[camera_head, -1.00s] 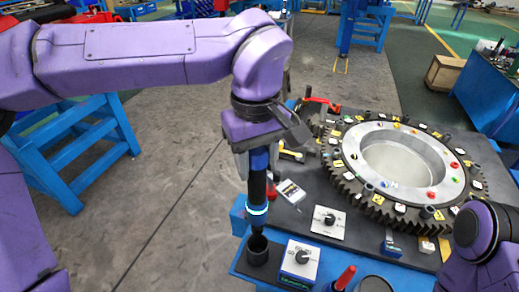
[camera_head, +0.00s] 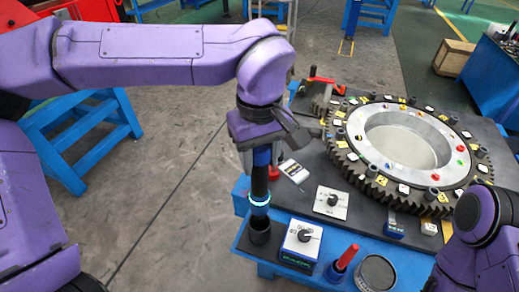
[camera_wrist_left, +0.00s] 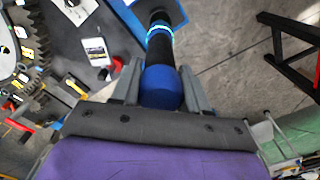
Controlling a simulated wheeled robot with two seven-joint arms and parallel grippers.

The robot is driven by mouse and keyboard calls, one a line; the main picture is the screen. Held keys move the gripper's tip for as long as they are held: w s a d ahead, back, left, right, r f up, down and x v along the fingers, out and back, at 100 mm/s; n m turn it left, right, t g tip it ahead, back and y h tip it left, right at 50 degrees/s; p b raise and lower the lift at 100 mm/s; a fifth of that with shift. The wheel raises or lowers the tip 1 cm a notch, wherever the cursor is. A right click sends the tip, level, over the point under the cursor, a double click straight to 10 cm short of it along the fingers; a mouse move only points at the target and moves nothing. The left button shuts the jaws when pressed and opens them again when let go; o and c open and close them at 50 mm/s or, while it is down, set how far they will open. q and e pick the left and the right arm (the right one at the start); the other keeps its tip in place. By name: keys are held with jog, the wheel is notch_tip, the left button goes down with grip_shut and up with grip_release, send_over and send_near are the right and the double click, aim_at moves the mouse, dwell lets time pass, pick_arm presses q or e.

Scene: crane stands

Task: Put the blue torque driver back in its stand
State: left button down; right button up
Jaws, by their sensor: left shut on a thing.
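The torque driver (camera_head: 260,183) is a dark upright cylinder with a blue upper part and a glowing cyan ring near its lower end. My left gripper (camera_head: 261,158) is shut on its blue upper part and points down. In the left wrist view the driver's blue end (camera_wrist_left: 162,88) sits between the two fingers. My right gripper is out of view; only part of that arm shows at lower right.
A blue-and-white dial box (camera_head: 300,244) stands close right of the stand. Beyond it are a red-handled tool (camera_head: 345,262) and a round dark container (camera_head: 377,272). A large gear ring (camera_head: 405,150) fills the table's right. Open floor lies left of the table.

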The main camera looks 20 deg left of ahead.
aim_at(259, 189)
pick_arm(q)
jog(key=shift+f, duration=0.15)
dwell(0.3)
jog(key=shift+s+n, duration=0.1)
jog(key=shift+n, duration=0.6)
jog(key=shift+f+b, duration=1.85)
jog(key=shift+f, duration=2.8)
jog(key=c, duration=0.7)
grip_release()
jog(key=shift+o, duration=1.1)
